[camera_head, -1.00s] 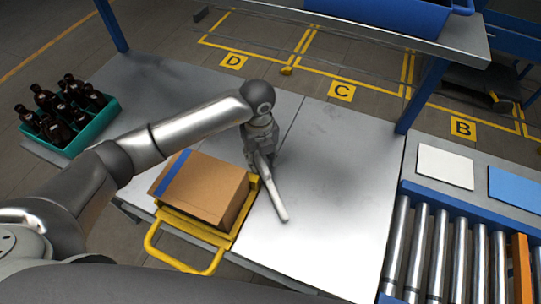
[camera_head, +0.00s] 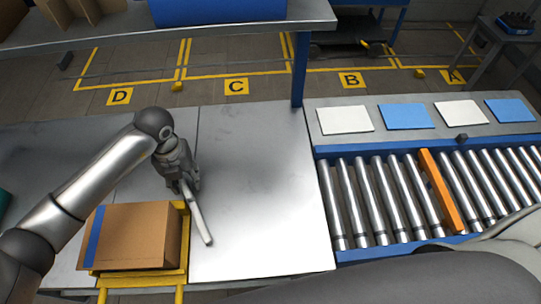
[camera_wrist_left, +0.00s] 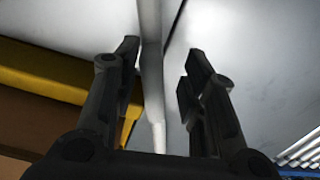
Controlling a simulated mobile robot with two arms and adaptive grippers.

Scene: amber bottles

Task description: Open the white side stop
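The white side stop (camera_head: 197,212) is a slim pale bar on the metal table, right of the cardboard box. It slants away from my left gripper toward the table's front. My left gripper (camera_head: 187,186) is at the bar's far end. In the left wrist view, the two dark fingers of my left gripper (camera_wrist_left: 163,72) stand apart, with the pale bar (camera_wrist_left: 151,75) running between them. The bar lies nearer the left finger, with a clear gap to the right finger; I cannot tell if it touches the left one. My right gripper is not in view.
The cardboard box (camera_head: 140,238) with a blue stripe sits on a yellow frame (camera_head: 182,277) left of the bar. A roller conveyor (camera_head: 385,200) with an orange bar (camera_head: 439,190) is at the right. The table (camera_head: 262,200) right of the bar is clear.

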